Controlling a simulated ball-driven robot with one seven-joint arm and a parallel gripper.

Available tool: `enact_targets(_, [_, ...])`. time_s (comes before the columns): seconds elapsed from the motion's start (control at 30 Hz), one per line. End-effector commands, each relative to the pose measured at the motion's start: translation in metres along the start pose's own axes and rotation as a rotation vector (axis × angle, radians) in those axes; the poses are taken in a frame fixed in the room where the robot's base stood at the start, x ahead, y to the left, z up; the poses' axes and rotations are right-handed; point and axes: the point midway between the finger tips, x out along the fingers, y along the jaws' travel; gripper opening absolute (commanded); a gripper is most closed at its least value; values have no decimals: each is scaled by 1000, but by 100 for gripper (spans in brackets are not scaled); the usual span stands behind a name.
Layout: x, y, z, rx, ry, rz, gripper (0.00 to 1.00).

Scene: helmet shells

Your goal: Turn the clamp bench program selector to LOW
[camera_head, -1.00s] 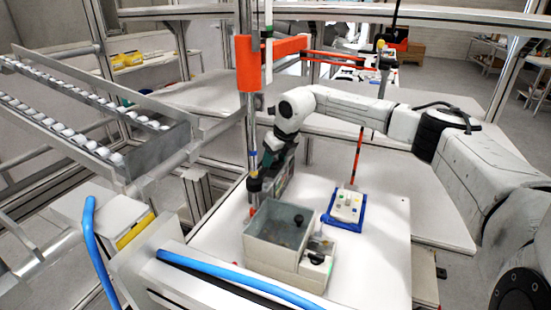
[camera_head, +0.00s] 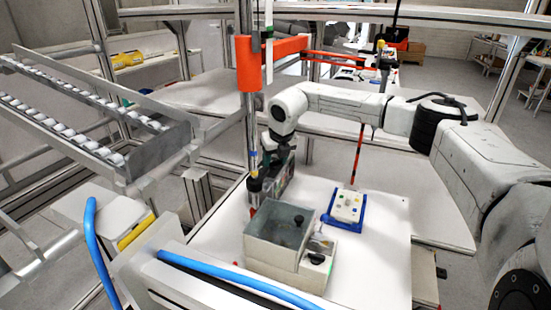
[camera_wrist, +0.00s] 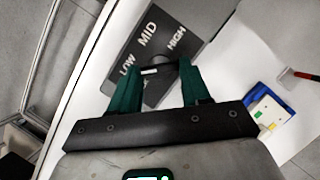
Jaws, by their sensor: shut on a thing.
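The program selector panel (camera_wrist: 143,42) is a dark grey plate with the white words LOW, MID and HIGH in the wrist view. Its dark knob (camera_wrist: 160,72) sits below the words, between the green fingers of my gripper (camera_wrist: 162,67). The gripper is shut on the knob. A short white mark shows on the knob's left side, toward LOW. Its exact angle is partly hidden by the fingers. In the head view my gripper (camera_head: 279,158) is at the panel behind the grey bin, and the knob is hidden there.
A grey open bin (camera_head: 270,258) with a black knob stands at the front of the white table (camera_head: 375,255). A blue tray (camera_head: 345,224) with a white block lies to its right. An orange-red jib arm (camera_head: 250,62) on a post rises beside my arm. The table's right side is clear.

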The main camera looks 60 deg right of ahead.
Motion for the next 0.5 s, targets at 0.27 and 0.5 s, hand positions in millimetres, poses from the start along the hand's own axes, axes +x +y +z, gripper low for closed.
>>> enact_targets(0.27, [0,3,1,197,-3,-84,16])
enact_targets(0.5, [0,4,2,326,-4,-135,16])
